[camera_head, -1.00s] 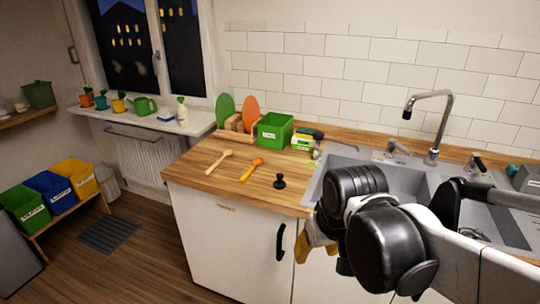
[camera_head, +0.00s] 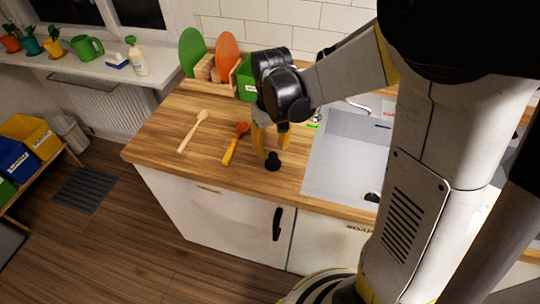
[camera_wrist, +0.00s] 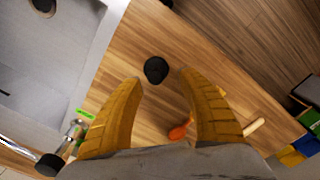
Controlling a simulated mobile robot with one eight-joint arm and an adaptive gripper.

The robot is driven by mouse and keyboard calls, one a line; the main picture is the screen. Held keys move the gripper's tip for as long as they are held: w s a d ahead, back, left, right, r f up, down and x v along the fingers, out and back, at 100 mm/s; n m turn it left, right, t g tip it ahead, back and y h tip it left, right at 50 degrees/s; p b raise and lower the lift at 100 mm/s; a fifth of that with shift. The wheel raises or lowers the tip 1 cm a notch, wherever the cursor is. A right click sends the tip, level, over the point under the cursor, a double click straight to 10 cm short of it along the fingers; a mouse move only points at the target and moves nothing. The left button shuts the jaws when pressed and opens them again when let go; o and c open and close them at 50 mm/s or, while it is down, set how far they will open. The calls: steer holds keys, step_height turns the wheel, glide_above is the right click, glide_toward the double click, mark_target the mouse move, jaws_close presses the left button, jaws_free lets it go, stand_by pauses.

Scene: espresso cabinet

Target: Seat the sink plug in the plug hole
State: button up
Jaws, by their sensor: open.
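The black sink plug (camera_head: 272,161) stands on the wooden counter, left of the sink (camera_head: 335,160). It also shows in the wrist view (camera_wrist: 155,70), just beyond and between my fingertips. My gripper (camera_head: 270,152) is open and empty, its yellow fingers pointing down above the counter close to the plug. The fingers also show apart in the wrist view (camera_wrist: 160,85). A dark round hole (camera_wrist: 42,6) shows in the sink basin at the top left of the wrist view. In the head view, my arm hides much of the sink.
An orange-headed spoon (camera_head: 236,143) and a wooden spoon (camera_head: 193,130) lie left of the plug. A green box (camera_head: 246,80) and a rack with green and orange boards (camera_head: 228,55) stand behind. The counter's front edge is close to the plug.

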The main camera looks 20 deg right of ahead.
mark_target(273, 155)
steer(key=f+b, duration=0.1)
steer(key=f, duration=0.3)
steer(key=f+b, duration=0.1)
steer(key=f, duration=0.1)
steer(key=shift+w+d+f+b, duration=0.3)
steer(key=shift+w+d+b, duration=0.05)
steer(key=shift+d, duration=0.05)
steer(key=shift+r, duration=0.1)
jaws_close()
